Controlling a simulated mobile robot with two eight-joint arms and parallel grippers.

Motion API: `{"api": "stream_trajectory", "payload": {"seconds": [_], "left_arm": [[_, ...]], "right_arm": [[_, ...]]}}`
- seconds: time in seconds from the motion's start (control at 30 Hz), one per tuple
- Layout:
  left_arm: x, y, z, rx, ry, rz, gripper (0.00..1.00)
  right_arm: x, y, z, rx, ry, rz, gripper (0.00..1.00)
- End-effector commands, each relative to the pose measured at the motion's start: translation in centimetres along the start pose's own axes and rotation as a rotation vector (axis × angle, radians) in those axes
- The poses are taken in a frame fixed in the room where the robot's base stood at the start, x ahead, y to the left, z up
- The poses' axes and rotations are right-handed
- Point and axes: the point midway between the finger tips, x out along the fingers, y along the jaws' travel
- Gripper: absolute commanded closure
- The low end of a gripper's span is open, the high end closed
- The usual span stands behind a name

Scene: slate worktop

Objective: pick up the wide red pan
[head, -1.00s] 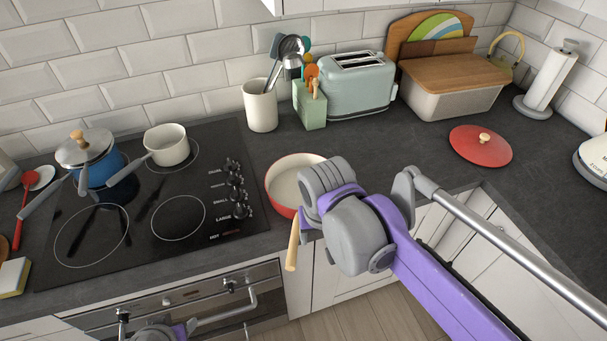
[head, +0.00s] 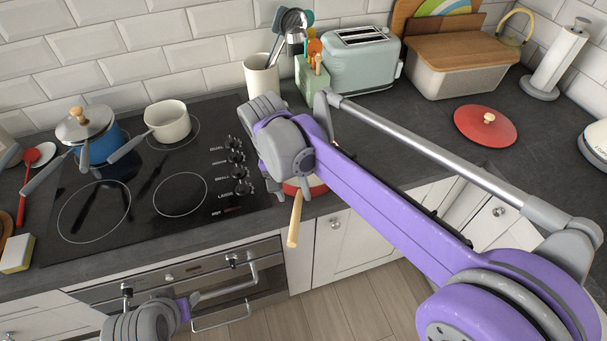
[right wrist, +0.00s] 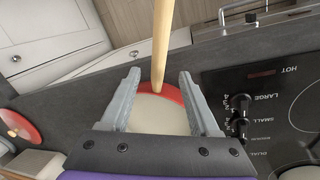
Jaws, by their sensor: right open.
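The wide red pan (head: 314,187) has a cream inside and a pale wooden handle (head: 295,220) that sticks out past the worktop's front edge. In the head view my right arm hides most of it. In the right wrist view the pan's red rim (right wrist: 168,90) and cream inside show between the fingers, and the handle runs up the picture. My right gripper (right wrist: 160,76) is open and empty above the pan, with the handle side of the rim between its fingertips.
The black hob (head: 125,225) is left of the pan, with a blue lidded pot (head: 98,147) and a cream saucepan (head: 168,121). A red lid (head: 485,126) lies to the right. A utensil pot (head: 262,76) and toaster (head: 362,60) stand behind.

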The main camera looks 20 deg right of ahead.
Motion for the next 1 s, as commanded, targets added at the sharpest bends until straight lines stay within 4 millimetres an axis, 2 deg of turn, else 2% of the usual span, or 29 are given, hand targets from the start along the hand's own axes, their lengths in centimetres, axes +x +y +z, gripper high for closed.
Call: {"api": "stream_trajectory", "payload": {"seconds": [0.2, 0.3, 0.57, 0.67, 0.9, 0.93, 1.0], "left_arm": [[-0.1, 0.0, -0.1, 0.0, 0.001, 0.0, 0.51], [0.0, 0.0, 0.0, 0.0, 0.0, 0.0, 0.51], [0.0, 0.0, 0.0, 0.0, 0.0, 0.0, 0.51], [0.0, 0.0, 0.0, 0.0, 0.0, 0.0, 0.51], [0.0, 0.0, 0.0, 0.0, 0.0, 0.0, 0.51], [0.0, 0.0, 0.0, 0.0, 0.0, 0.0, 0.51], [0.0, 0.0, 0.0, 0.0, 0.0, 0.0, 0.51]], "right_arm": [[3.3, 0.3, 0.4, 0.002, 0.0, 0.0, 0.38], [4.3, 0.3, 0.4, 0.001, 0.0, -0.001, 0.38], [4.6, 0.3, 0.4, 0.0, 0.001, -0.001, 0.38], [4.5, 0.3, 0.4, 0.0, 0.001, -0.001, 0.52], [4.5, 0.3, 0.4, 0.0, 0.0, -0.001, 0.96], [4.5, 0.3, 0.4, 0.0, 0.0, -0.001, 1.0], [4.5, 0.3, 0.4, 0.0, 0.0, -0.001, 1.0]]}}
